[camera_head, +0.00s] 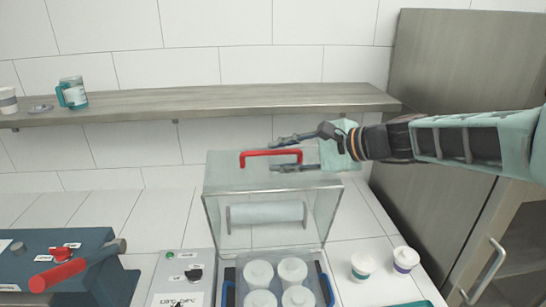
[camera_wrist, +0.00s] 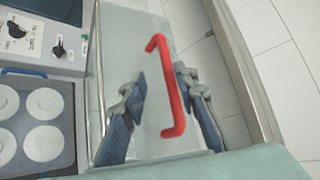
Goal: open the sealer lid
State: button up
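The clear sealer lid (camera_head: 222,190) stands raised behind the tray, and a white film roll (camera_head: 265,213) shows through it. Its red handle (camera_head: 270,153) is on the upper face. My gripper (camera_head: 277,155) reaches in from the right with its fingers apart, one above and one below the handle. In the wrist view the lid panel (camera_wrist: 118,45) fills the middle, and the red handle (camera_wrist: 168,85) lies between the two fingers (camera_wrist: 162,78), with gaps on both sides. The tray (camera_wrist: 68,150) holds several white-lidded cups (camera_head: 293,269) and is uncovered.
The sealer's control panel (camera_head: 186,262) is left of the tray. A blue machine with a red lever (camera_head: 58,274) is farther left. Two cups (camera_head: 362,264) (camera_head: 405,259) stand on the right. A wall shelf (camera_head: 220,97) runs behind, and a cabinet (camera_head: 450,60) is at right.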

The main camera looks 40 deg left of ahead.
jog(key=v, duration=0.9)
jog(key=shift+w+d, duration=0.1)
jog(key=shift+d, duration=0.05)
